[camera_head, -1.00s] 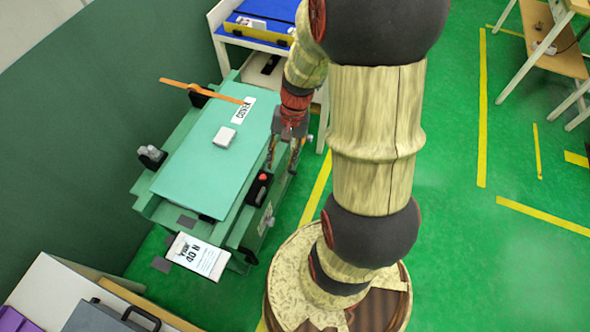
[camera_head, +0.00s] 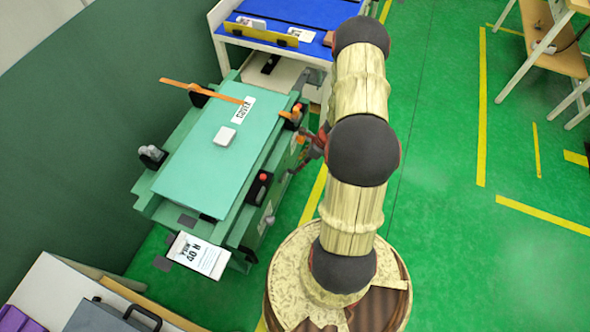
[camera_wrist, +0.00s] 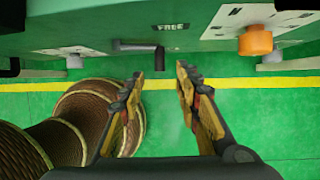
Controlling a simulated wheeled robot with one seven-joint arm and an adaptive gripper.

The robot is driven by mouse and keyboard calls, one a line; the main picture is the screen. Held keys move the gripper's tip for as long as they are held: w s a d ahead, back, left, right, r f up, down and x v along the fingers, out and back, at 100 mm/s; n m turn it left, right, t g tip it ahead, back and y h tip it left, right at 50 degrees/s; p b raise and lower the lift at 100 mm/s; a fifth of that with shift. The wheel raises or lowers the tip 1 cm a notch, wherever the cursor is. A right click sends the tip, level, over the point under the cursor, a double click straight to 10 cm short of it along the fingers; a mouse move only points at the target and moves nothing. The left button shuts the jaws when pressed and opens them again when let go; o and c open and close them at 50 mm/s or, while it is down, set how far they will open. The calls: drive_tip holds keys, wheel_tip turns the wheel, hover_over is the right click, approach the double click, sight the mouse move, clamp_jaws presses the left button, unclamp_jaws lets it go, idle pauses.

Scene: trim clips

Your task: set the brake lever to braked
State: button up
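The brake lever (camera_wrist: 159,58) shows in the wrist view as a dark bar with a bent end, on the side of the green machine beside a label reading FREE (camera_wrist: 170,27). My gripper (camera_wrist: 158,80) is open and empty, its two fingertips apart, with the lever's end just ahead of the gap between them. I see no clear contact. In the head view my gripper (camera_head: 296,166) is low at the right side of the green machine (camera_head: 190,165), partly hidden by my arm. The lever cannot be made out there.
An orange knob (camera_wrist: 255,40) sticks out of a pale panel right of the lever. A red button box (camera_head: 259,186) and an orange-topped part (camera_head: 291,115) sit along the machine's right edge. A blue-topped table (camera_head: 290,12) stands behind. Green floor is open to the right.

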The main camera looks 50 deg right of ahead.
sight(293, 171)
drive_tip(key=shift+b+x, duration=1.3)
drive_tip(key=shift+x, duration=2.6)
drive_tip(key=shift+r, duration=0.1)
drive_tip(key=shift+c, duration=1.4)
clamp_jaws()
